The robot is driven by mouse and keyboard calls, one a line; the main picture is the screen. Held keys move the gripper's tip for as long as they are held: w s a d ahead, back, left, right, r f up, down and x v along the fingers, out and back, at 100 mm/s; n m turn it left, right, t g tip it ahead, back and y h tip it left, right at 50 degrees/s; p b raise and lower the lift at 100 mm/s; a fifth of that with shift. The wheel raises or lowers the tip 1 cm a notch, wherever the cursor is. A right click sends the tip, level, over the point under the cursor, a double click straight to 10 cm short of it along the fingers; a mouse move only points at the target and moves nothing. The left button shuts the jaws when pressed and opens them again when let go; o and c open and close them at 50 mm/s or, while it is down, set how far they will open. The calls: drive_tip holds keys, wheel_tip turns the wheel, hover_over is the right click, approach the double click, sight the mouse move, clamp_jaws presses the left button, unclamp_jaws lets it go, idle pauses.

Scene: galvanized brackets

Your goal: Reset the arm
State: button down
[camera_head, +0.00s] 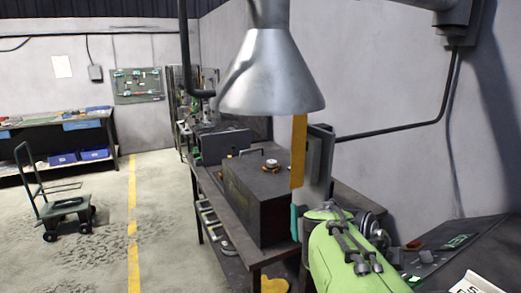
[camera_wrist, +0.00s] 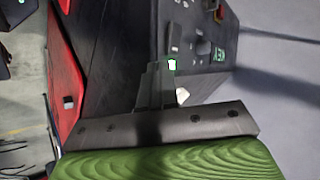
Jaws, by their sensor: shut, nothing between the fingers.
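My gripper (camera_wrist: 160,78) shows in the wrist view, its dark fingers together and nothing visible between them. The fingers extend past a dark crossbar and a green ridged part in the foreground. Behind them are a dark surface with a red edge and a few small items, but I cannot tell how far away these are. In the head view, my green arm fills the lower right, in front of the workbench. I cannot make out the fingertips there.
A dark box (camera_head: 258,200) stands on the long workbench (camera_head: 216,192), below a metal lamp-like cone (camera_head: 268,78). A dark table (camera_head: 450,262) with small parts and a white sign is at the right. A cart (camera_head: 66,208) stands on the left floor, which is mostly clear.

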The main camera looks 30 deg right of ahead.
drive_tip(key=w+a+n+t+y, duration=0.3)
drive_tip(key=w+a+n+t, duration=0.15)
drive_tip(key=a+n, duration=0.85)
drive_tip(key=s+a+f+n+t+y, duration=0.1)
drive_tip(key=s+a+n+y, duration=0.1)
drive_tip(key=a+n, duration=0.6)
drive_tip(key=s+a+f+n+y, duration=0.1)
drive_tip(key=s+a+n+y, duration=0.2)
drive_tip(key=a+n, duration=0.5)
drive_tip(key=shift+a+t, duration=0.35)
drive_tip(key=shift+a, duration=0.4)
drive_tip(key=shift+s+f, duration=0.1)
drive_tip(key=shift+s, duration=0.05)
